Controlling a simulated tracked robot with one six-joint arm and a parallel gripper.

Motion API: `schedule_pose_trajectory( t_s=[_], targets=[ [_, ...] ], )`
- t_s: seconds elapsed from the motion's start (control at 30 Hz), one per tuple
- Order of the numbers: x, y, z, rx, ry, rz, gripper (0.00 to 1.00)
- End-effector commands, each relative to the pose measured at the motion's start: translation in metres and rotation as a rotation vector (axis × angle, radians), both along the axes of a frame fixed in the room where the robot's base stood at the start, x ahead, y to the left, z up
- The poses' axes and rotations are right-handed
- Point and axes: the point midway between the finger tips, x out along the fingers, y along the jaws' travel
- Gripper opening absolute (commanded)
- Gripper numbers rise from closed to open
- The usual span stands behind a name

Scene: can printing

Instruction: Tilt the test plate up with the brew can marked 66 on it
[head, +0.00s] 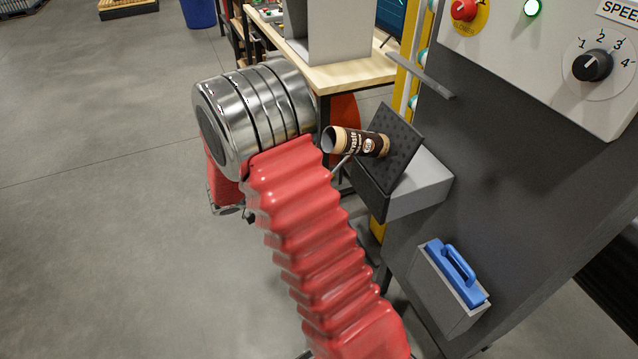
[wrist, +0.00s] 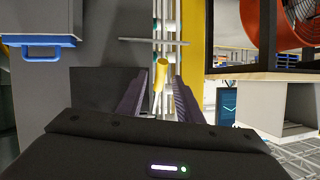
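The test plate (head: 403,137) is a black square, tilted steeply up on a grey box on the machine's side in the head view. The brew can (head: 345,140), dark brown with cream bands, sits on it with its open end pointing left. A pale round mark shows on the can, but its number is too small to read. A thin rod (head: 341,163) shows beside the plate. In the wrist view my gripper (wrist: 159,76) is open, with a yellow-tipped handle (wrist: 161,70) in line with the gap between its fingers. My fingers are hidden in the head view.
The dark machine panel (head: 500,180) stands to the right, with a dial (head: 592,66) and a red knob (head: 464,9). Below the plate is a grey holder with a blue-handled block (head: 457,270). A wooden-topped table (head: 350,72) stands behind.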

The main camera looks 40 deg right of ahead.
Motion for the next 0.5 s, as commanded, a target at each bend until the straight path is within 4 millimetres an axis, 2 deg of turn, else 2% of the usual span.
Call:
schedule_pose_trajectory(
  t_s=[0.5],
  targets=[
    [0.000, 0.084, 0.033, 0.001, -0.003, 0.001, 0.33]
  ],
)
